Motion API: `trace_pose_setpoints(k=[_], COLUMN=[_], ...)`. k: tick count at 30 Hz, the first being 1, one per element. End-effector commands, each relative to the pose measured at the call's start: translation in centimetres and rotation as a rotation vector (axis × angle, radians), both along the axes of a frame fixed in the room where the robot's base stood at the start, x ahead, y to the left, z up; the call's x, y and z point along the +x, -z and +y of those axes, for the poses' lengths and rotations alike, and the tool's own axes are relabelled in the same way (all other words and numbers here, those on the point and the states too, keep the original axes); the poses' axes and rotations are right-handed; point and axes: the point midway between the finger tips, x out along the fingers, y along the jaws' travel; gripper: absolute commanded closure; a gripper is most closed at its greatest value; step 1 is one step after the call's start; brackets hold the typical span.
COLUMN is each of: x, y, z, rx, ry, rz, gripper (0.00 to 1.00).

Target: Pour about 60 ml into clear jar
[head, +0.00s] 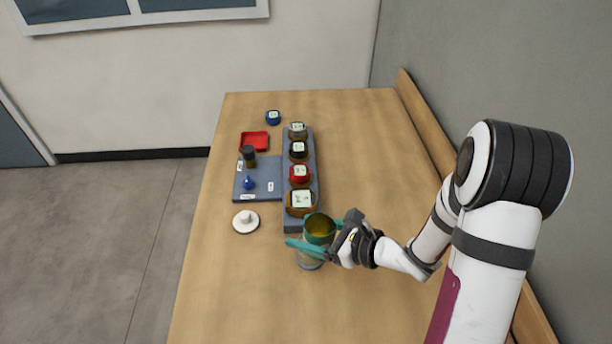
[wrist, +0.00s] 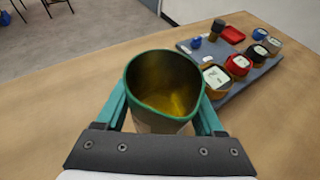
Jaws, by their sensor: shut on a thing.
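My gripper (head: 318,239) is shut on a green-rimmed cup (head: 320,229), with its teal fingers on either side of the cup wall. In the wrist view the cup (wrist: 163,88) is seen from above, its mouth open and upward, with a yellow-brown inside. How full it is cannot be told. A pale, see-through round form (head: 309,262) shows just below the cup and fingers in the head view. I cannot tell whether it is the clear jar or the cup's lower part. No separate clear jar is plain in the wrist view.
A grey rack (head: 290,224) holds several jars with labelled tops, just beyond the cup. Left of it are a blue-grey mat (head: 264,171) with small items, a red tray (head: 254,141) and a white knobbed disc (head: 246,222). The near table (head: 250,300) is clear.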

Motion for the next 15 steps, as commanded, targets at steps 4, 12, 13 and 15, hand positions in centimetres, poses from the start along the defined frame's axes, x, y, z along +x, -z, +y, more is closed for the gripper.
trace_pose_setpoints(k=[4,12,13,15], x=[-2.3,-5.2,-5.3,-5.4], y=[4.4,8.0,8.1,8.3], z=[3.2,5.9,6.0,6.1], rx=[0.002,0.0,0.0,-0.001], ry=[-0.157,-0.279,-0.284,-0.287], rz=[0.007,0.002,0.002,0.002], gripper=[0.96,0.96,0.96,0.96])
